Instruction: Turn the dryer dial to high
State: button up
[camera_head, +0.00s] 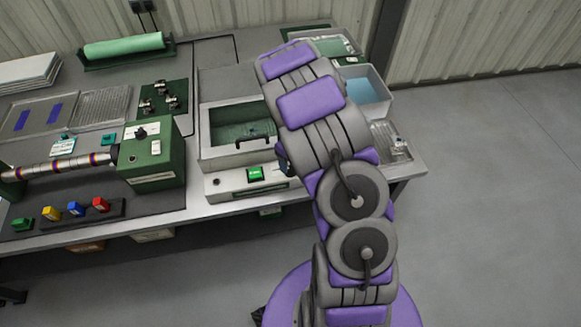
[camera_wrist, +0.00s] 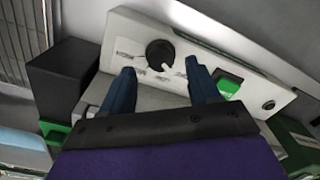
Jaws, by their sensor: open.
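The dryer (camera_head: 225,188) is a pale box with a green-lined basin on the bench. Its front panel (camera_wrist: 222,60) fills the upper part of the wrist view. The dial (camera_wrist: 160,53) is a round black knob with a white pointer, with small labels around it too blurred to read. The pointer is toward the lower right of the knob in the wrist view. My gripper (camera_wrist: 159,67) is open and empty, its two blue fingers on either side of the dial in the picture. I cannot tell whether they touch it. In the head view my arm hides the dial.
A green switch (camera_wrist: 229,84) and a small black round part (camera_wrist: 268,104) sit on the panel right of the dial. A green machine box (camera_head: 152,165) stands left of the dryer. A pale tub (camera_head: 368,98) stands behind right. The floor (camera_head: 490,190) at right is clear.

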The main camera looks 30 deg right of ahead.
aim_at(291, 168)
jog(key=shift+f, duration=1.5)
jog(key=shift+a, duration=0.1)
jog(key=c, duration=1)
